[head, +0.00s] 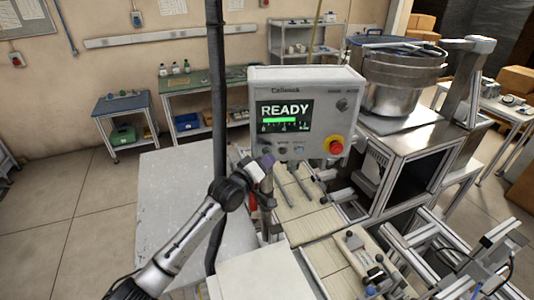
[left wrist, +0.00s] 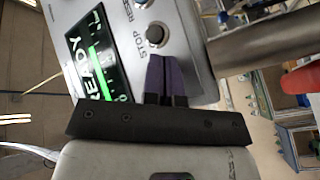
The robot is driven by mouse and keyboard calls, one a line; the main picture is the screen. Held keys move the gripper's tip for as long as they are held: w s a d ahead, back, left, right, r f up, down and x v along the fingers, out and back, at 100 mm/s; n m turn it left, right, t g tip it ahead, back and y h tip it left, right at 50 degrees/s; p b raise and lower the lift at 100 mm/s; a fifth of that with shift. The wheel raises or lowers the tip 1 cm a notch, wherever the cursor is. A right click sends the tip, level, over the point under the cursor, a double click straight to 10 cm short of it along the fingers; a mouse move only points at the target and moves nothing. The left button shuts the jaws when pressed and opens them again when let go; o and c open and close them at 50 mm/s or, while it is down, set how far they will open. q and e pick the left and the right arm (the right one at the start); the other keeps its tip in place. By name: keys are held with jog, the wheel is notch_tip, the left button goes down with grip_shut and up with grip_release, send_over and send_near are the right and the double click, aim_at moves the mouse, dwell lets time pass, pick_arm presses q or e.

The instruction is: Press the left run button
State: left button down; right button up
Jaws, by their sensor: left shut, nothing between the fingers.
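The control box (head: 304,110) has a screen (head: 285,115) reading READY with a green bar. Along its lower edge is a row of small round buttons; the middle one (head: 283,151) and the one to its right (head: 299,149) show. In the left wrist view a dark button (left wrist: 156,35) sits beside the label STOP. I cannot tell whether the tips touch. My right gripper is not in view.
A red emergency knob (head: 336,147) on a yellow base sits at the box's lower right. A metal bowl feeder (head: 392,95) stands behind to the right. Rails and fixtures (head: 362,255) fill the lower right. A pale tabletop (head: 175,190) at left is bare.

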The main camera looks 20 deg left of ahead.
pick_arm(q)
jog(key=shift+w, duration=0.1)
jog(key=shift+w+a+b, duration=0.2)
jog(key=shift+w+b, duration=0.05)
jog(key=shift+b, duration=0.1)
dwell(0.5)
dwell(0.4)
jog(key=shift+s+d+r+p, duration=0.15)
jog(key=shift+s+d+p, duration=0.2)
jog(key=shift+p, duration=0.5)
jog(key=shift+s, duration=0.35)
